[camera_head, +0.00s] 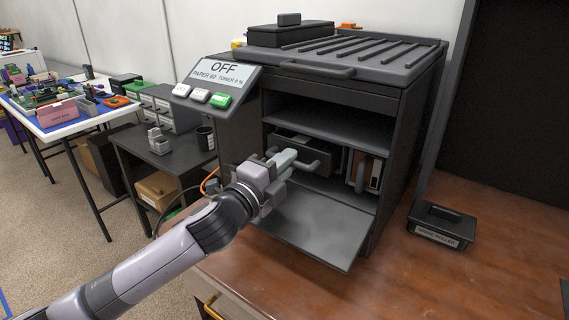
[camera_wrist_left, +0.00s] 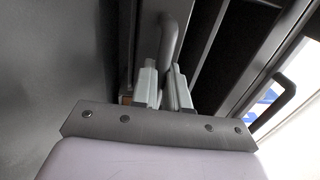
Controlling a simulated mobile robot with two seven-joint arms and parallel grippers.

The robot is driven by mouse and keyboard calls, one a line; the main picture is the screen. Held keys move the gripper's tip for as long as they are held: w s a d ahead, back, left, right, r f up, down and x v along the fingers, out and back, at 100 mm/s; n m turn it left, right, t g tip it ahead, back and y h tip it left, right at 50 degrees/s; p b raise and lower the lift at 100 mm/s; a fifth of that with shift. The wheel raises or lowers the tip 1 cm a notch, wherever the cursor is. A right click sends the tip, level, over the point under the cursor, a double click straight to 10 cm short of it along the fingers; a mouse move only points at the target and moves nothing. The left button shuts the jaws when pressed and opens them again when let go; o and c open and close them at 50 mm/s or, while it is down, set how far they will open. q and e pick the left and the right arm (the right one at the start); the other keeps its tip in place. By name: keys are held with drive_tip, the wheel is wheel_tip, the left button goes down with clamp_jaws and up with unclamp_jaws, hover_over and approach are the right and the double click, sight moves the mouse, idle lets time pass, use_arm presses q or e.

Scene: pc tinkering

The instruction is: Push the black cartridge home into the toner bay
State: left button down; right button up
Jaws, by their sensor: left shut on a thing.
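The black cartridge (camera_head: 318,156) sits in the open toner bay (camera_head: 283,127) of the dark printer, its front end and grey handle facing out. How deep it sits is hard to tell. My left gripper (camera_head: 288,160) reaches in from the left and is shut on the cartridge's handle. In the left wrist view the gripper's pale fingers (camera_wrist_left: 163,88) close around the grey handle (camera_wrist_left: 174,35). My gripper hides part of the cartridge front. My right gripper is not in view.
The printer's front door (camera_head: 318,232) hangs open below the bay. A dark lidded box (camera_head: 441,226) with a handle lies on the wooden table (camera_head: 490,275). The control panel (camera_head: 217,82) reads OFF.

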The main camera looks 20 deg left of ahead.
use_arm(q)
drive_tip(key=shift+x, duration=2.05)
drive_tip(key=c, duration=1.1)
unclamp_jaws()
drive_tip(key=shift+w, duration=0.1)
drive_tip(key=shift+f, duration=0.25)
drive_tip(key=shift+c, duration=0.3)
drive_tip(key=shift+p+v, duration=0.6)
drive_tip(key=shift+v, duration=3.45)
drive_tip(key=shift+r, duration=0.1)
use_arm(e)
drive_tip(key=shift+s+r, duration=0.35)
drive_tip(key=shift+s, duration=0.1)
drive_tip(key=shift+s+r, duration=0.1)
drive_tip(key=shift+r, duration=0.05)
